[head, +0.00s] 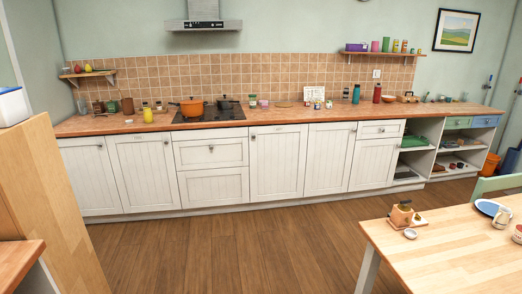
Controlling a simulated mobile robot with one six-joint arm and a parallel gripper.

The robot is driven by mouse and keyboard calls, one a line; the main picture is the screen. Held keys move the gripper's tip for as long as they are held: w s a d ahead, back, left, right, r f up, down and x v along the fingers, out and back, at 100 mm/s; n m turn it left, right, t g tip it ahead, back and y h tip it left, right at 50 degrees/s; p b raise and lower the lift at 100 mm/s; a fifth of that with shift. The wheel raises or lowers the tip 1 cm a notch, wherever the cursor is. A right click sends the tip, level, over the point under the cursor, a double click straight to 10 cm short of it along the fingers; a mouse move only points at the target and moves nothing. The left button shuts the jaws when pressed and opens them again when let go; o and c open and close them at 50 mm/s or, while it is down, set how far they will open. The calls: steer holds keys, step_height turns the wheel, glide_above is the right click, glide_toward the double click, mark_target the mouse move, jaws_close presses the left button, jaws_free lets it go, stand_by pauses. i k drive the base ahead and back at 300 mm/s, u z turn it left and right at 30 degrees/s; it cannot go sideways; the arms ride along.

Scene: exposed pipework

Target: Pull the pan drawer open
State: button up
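Below the black hob (209,113) are two white drawer fronts, one above the other. The upper front (200,157) has a small dark knob near its middle. The lower front (214,187) is wider than tall, and I cannot make out a knob on it. Both look shut, flush with the cabinets beside them. I cannot tell from the picture which one is the pan drawer. My gripper is not in view.
An orange pot (191,107) and a dark pot (228,103) stand on the hob. White cupboard doors flank the drawers. The wooden floor (240,245) before them is clear. A wooden table (450,255) stands at right front, a tall wooden cabinet (45,200) at left.

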mark_target(230, 152)
steer(key=u, duration=0.2)
steer(key=i, duration=1.6)
steer(key=u, duration=0.75)
steer(key=i, duration=0.8)
steer(key=u, duration=0.8)
steer(key=i, duration=1.15)
steer(key=u, duration=0.5)
